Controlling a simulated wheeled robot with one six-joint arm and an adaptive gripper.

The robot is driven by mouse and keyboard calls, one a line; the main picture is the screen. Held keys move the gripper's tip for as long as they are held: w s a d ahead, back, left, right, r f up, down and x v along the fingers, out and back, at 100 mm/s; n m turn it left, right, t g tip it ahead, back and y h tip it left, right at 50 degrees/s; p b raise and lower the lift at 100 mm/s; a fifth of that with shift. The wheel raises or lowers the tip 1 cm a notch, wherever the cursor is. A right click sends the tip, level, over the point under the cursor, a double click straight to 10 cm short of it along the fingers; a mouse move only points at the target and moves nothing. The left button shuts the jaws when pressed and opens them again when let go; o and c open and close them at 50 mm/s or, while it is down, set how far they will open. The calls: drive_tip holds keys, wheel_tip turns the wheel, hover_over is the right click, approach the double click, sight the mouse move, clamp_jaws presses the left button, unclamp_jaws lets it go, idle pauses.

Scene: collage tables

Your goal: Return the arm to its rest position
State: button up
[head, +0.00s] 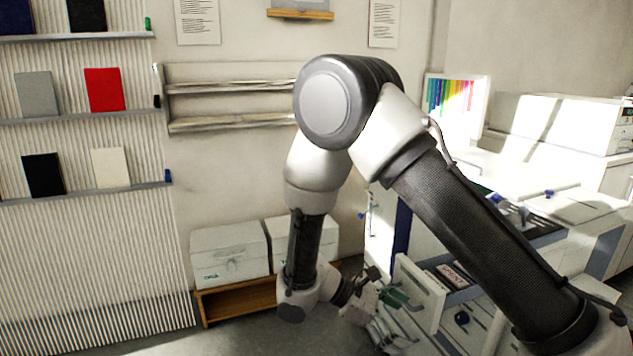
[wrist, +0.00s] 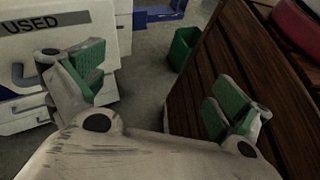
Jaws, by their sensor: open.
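My arm is bent at the elbow in the middle of the head view, with its forearm hanging down. My gripper (head: 394,318) is low in front of the white cabinet, partly overlapped in view by its own parts. In the wrist view my gripper (wrist: 160,92) shows two fingers with green pads spread wide apart.
An open drawer (head: 419,291) stands close to my gripper in the head view. The wrist view shows a white front labelled USED (wrist: 28,26) at left, a dark slatted wooden piece (wrist: 240,62) at right and a green bin (wrist: 184,47). White boxes (head: 229,252) sit on a low wooden shelf.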

drive_tip(key=s+d+r+m+t+y, duration=0.2)
drive_tip(key=s+d+r+m+y, duration=0.1)
drive_tip(key=r, duration=0.6)
drive_tip(key=s+d+r+m+t+y, duration=0.2)
drive_tip(key=s+d+r+m+y, duration=0.2)
drive_tip(key=d+r+m, duration=0.3)
drive_tip(key=s+d+r+m+t+y, duration=0.2)
drive_tip(key=s+d+r+m+y, duration=0.2)
drive_tip(key=d+r, duration=0.4)
wheel_tip(320, 180, up, 3)
drive_tip(key=shift+r+m+t+y, duration=0.2)
drive_tip(key=shift+m+t+y, duration=0.1)
drive_tip(key=shift+m+y, duration=0.25)
